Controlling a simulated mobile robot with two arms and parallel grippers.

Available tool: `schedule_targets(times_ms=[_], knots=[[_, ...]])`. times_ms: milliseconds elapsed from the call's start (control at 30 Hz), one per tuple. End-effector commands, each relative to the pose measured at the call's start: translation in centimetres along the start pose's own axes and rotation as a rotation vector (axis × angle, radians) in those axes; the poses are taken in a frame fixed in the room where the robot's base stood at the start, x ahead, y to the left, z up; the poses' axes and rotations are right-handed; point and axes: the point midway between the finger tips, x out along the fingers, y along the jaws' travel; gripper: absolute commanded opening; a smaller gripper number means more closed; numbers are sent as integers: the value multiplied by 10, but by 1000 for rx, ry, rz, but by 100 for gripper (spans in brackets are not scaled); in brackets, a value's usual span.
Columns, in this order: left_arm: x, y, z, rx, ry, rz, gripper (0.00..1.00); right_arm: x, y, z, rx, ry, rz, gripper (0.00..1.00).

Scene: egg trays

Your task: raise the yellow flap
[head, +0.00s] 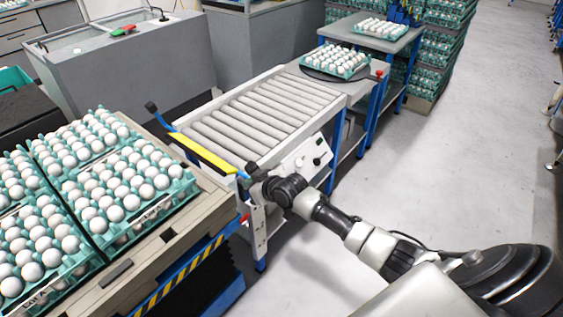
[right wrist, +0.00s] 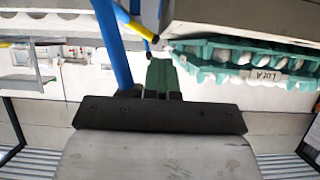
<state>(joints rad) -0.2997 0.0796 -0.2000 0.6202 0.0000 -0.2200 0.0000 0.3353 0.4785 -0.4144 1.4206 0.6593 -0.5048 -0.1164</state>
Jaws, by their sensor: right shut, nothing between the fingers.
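The yellow flap (head: 203,152) is a long narrow bar at the near end of the roller conveyor, between it and the egg trays. It lies slightly sloped, lower at its right end. My right gripper (head: 247,175) is at the flap's right end, beside a blue part there; I cannot tell whether they touch. In the right wrist view the shut, empty fingers (right wrist: 160,72) point up the picture, and a yellow bar end (right wrist: 138,27) with a blue edge shows just beyond them. My left gripper is out of view.
Full egg trays (head: 190,183) stand on the bench at left; one labelled tray (right wrist: 285,78) shows in the right wrist view. The roller conveyor (head: 240,118) is empty. Another egg tray (head: 345,72) stands beyond it. The floor (head: 420,150) at right is clear.

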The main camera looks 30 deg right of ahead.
Motion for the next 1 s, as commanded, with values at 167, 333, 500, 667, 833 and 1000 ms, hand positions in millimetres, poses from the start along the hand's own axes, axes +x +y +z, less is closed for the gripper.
schedule_targets(times_ms=[167,333,500,667,833,1000], knots=[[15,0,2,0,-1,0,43,2,17,2,-3,1,2,0],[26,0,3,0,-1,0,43,2,32,2,-1,2,1,0],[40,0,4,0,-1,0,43,2,48,2,-2,2,1,0],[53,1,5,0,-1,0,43,2,62,3,-2,1,1,0],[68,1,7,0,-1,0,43,2,78,2,-2,3,2,0],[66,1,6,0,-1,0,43,0,78,-2,0,3,-2,0]])
